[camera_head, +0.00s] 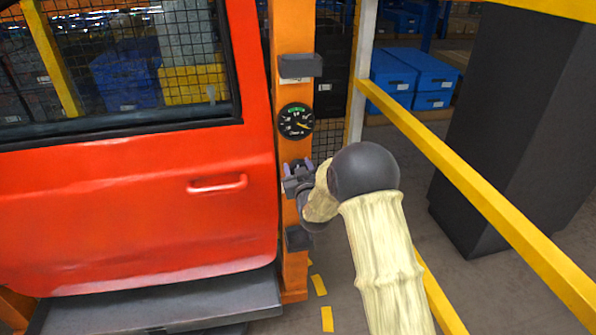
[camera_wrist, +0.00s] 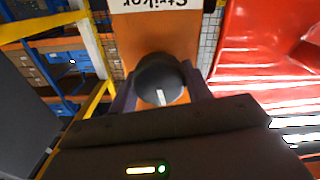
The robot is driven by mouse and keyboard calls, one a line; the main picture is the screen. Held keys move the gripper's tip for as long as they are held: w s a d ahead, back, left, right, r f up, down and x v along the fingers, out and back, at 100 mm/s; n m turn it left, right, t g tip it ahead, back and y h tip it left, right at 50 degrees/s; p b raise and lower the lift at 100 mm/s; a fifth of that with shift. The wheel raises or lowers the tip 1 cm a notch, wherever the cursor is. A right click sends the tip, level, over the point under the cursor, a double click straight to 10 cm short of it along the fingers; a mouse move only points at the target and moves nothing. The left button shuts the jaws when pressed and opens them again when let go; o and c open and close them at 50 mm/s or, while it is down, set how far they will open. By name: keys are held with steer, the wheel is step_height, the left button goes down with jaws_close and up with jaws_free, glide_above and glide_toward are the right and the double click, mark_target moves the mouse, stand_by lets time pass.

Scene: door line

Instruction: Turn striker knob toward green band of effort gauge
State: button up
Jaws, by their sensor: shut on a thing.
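The striker knob (camera_wrist: 160,78) is round and dark with a white mark on its face. It sits on an orange post in the wrist view. My gripper (camera_wrist: 160,92) is shut on the knob, one finger on each side. In the head view my gripper (camera_head: 297,174) is at the post below the gauge, and the knob there is mostly hidden. The effort gauge (camera_head: 296,121) is a round black dial with a green band at its top. Its yellow needle points right and slightly down, away from the green band.
A red vehicle door (camera_head: 130,205) stands just left of the orange post (camera_head: 292,258). A yellow rail (camera_head: 470,195) runs along the right, with a dark cabinet (camera_head: 510,120) behind it. A white label reading "Striker" (camera_wrist: 155,4) appears upside down in the wrist view.

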steer(key=n+b, duration=0.2)
steer(key=n, duration=0.1)
steer(key=n+b, duration=0.1)
steer(key=n, duration=0.1)
steer(key=shift+s+a+f+b, duration=0.1)
steer(key=shift+a+f+b, duration=0.15)
steer(key=shift+b, duration=0.15)
steer(key=shift+n+b, duration=1.15)
steer(key=shift+n, duration=1.35)
steer(key=o, duration=0.9)
steer(key=shift+o, duration=0.2)
steer(key=shift+r, duration=0.1)
steer(key=shift+s, duration=0.1)
steer(key=v, duration=1.7)
